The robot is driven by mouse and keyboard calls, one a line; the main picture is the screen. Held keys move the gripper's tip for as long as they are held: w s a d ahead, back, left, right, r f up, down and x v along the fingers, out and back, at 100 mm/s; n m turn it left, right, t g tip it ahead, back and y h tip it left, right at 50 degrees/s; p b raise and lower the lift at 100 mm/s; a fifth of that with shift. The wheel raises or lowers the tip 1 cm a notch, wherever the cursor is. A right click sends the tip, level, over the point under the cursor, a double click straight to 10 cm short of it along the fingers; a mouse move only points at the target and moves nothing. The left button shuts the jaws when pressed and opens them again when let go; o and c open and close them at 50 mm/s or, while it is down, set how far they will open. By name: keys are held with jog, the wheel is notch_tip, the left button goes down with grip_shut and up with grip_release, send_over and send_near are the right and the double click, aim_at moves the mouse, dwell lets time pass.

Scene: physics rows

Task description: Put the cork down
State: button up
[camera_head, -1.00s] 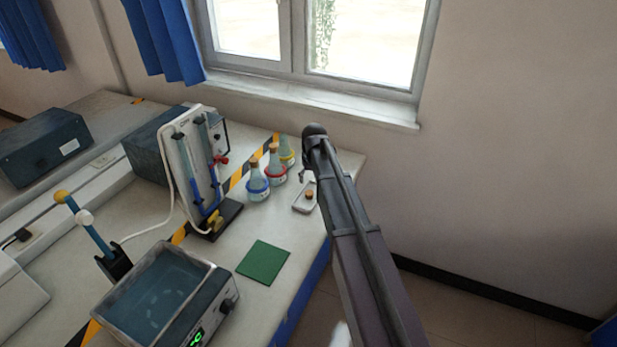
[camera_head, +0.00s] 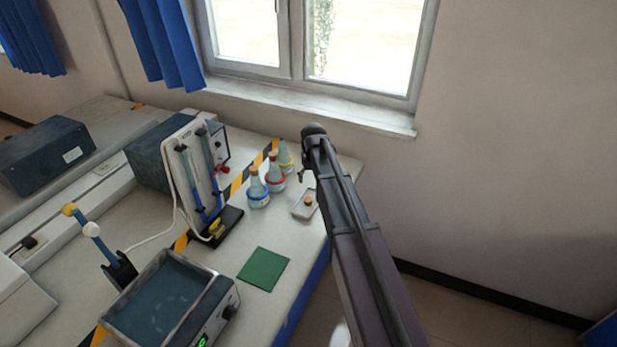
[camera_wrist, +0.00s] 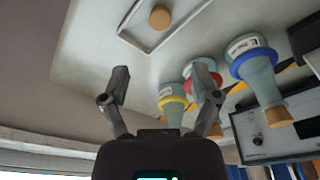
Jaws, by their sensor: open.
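The cork (camera_head: 308,201) is a small tan stopper lying in a shallow pale tray (camera_head: 299,213) near the bench's far right edge. In the wrist view the cork (camera_wrist: 160,17) sits inside the tray's rim (camera_wrist: 150,50), clear of my fingers. My gripper (camera_wrist: 161,84) is open and empty, its two fingers spread apart with the tray beyond them. In the head view my arm hides most of the gripper, beside the tray. The yellow-ringed flask (camera_wrist: 172,104) shows no stopper at its mouth.
The blue-ringed flask (camera_head: 257,190) and red-ringed flask (camera_head: 275,176) have corks and stand left of the tray. A stand with blue tubes (camera_head: 207,185) is farther left. A green mat (camera_head: 263,269) and a water bath (camera_head: 165,300) lie nearer. The window wall is behind.

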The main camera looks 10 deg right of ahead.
dwell(0.3)
jog(key=s+m+g, duration=0.1)
jog(key=s, duration=2.6)
jog(key=shift+s+a+m+g, duration=0.2)
jog(key=shift+a+m+g, duration=0.2)
